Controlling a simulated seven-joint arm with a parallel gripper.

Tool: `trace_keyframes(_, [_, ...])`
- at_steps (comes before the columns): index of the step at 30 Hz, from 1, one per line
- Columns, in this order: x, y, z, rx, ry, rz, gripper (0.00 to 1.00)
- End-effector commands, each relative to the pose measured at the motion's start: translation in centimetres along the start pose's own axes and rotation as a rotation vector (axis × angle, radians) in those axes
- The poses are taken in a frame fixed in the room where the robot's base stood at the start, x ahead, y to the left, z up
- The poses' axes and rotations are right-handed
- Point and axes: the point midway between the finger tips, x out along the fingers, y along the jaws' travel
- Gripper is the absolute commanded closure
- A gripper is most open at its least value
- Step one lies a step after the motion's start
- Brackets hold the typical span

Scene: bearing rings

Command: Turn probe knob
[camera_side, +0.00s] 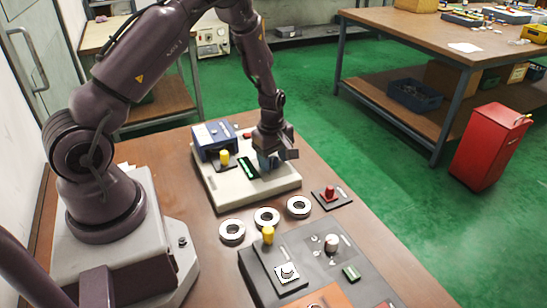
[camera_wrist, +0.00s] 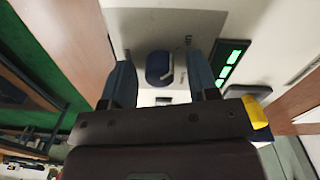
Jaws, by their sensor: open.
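A dark blue round knob (camera_wrist: 160,68) with a pale pointer line sits on the face of a light beige instrument box (camera_side: 225,186). Its label is too small to read. My gripper (camera_side: 268,163) is over the right part of this box, pointing down. In the wrist view my gripper (camera_wrist: 160,80) is open, with one blue finger on each side of the knob. Gaps show between the knob and both fingers. In the side view the knob is hidden by the gripper. A green lit display (camera_wrist: 230,62) is right of the knob in the wrist view; it also shows in the side view (camera_side: 249,168).
A blue box (camera_side: 213,140) and a yellow button (camera_side: 225,157) stand at the beige box's left. Three metal rings (camera_side: 267,217) lie in front. A red button (camera_side: 329,193) is to the right. A dark panel (camera_side: 318,262) with a white knob (camera_side: 331,242) is nearest the camera.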

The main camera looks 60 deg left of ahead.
Motion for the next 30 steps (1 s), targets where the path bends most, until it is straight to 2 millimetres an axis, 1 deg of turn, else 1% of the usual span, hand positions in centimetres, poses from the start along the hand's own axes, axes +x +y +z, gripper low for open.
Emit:
trace_keyframes(4, [-0.02, 0.01, 0.00, 0.000, 0.000, 0.000, 0.45])
trace_keyframes(5, [-0.02, 0.01, 0.00, 0.000, 0.000, 0.000, 0.52])
trace_keyframes(6, [-0.03, 0.01, 0.00, 0.000, 0.000, 0.000, 0.62])
trace_keyframes(8, [-0.03, 0.01, 0.00, 0.000, 0.000, 0.000, 0.75])
trace_keyframes(9, [-0.04, 0.01, 0.00, 0.000, 0.000, 0.000, 0.85])
trace_keyframes(10, [-0.04, 0.01, 0.00, 0.000, 0.000, 0.000, 0.91])
trace_keyframes(11, [-0.04, 0.01, 0.00, 0.000, 0.000, 0.000, 0.95])
trace_keyframes(17, [-0.05, 0.01, -0.01, 0.008, 0.000, 0.000, 0.95])
trace_keyframes(22, [-0.07, 0.02, -0.01, 0.053, -0.002, 0.000, 0.95])
trace_keyframes(26, [-0.08, 0.02, -0.03, 0.124, -0.005, 0.001, 0.95])
trace_keyframes(30, [-0.09, 0.01, -0.06, 0.234, -0.008, 0.001, 0.95])
